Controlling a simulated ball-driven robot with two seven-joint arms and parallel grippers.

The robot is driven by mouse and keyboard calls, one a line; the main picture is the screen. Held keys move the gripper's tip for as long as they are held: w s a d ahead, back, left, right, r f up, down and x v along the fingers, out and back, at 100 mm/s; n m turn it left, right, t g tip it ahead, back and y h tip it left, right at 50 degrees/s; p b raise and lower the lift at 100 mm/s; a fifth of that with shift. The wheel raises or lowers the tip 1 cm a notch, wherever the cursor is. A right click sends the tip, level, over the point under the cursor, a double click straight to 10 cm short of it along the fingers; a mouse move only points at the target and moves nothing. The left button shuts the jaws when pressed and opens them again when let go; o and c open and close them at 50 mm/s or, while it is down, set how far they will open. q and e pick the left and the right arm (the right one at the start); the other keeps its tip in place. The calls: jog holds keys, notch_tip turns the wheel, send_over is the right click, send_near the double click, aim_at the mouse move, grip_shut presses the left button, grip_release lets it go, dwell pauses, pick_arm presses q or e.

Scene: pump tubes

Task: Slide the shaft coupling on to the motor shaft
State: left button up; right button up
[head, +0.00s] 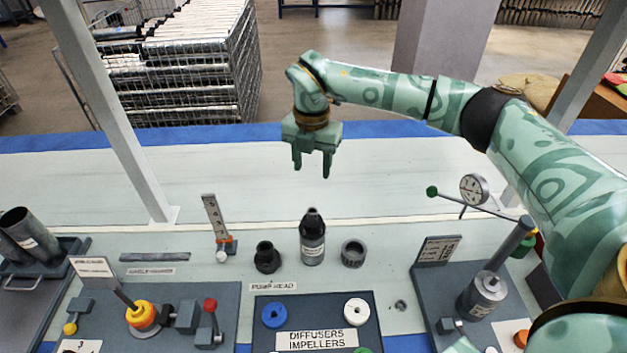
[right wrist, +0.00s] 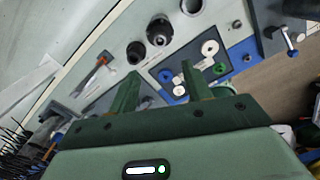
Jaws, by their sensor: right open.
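A grey motor-like cylinder with a dark stepped top (head: 312,238) stands upright at the middle of the bench; it also shows in the right wrist view (right wrist: 159,30). A small dark grey piece (head: 401,305), perhaps the shaft coupling, lies right of the diffuser board; it also shows in the right wrist view (right wrist: 237,24). I cannot tell for sure which piece is the coupling. My right gripper (head: 312,170) is open and empty, high above the bench and apart from every part; its fingers show in the right wrist view (right wrist: 158,80). My left gripper is out of view.
A black pump head (head: 267,257) and a grey ring (head: 354,253) flank the cylinder. A dark board (head: 264,303) holds blue and white discs. A station with a tilted rod and labelled cylinder (head: 483,295) stands right, below a dial gauge (head: 474,189). The bench's back strip is clear.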

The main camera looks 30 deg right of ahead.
notch_tip(320, 180, up, 3)
jog(key=shift+f, duration=0.2)
dwell(1.0)
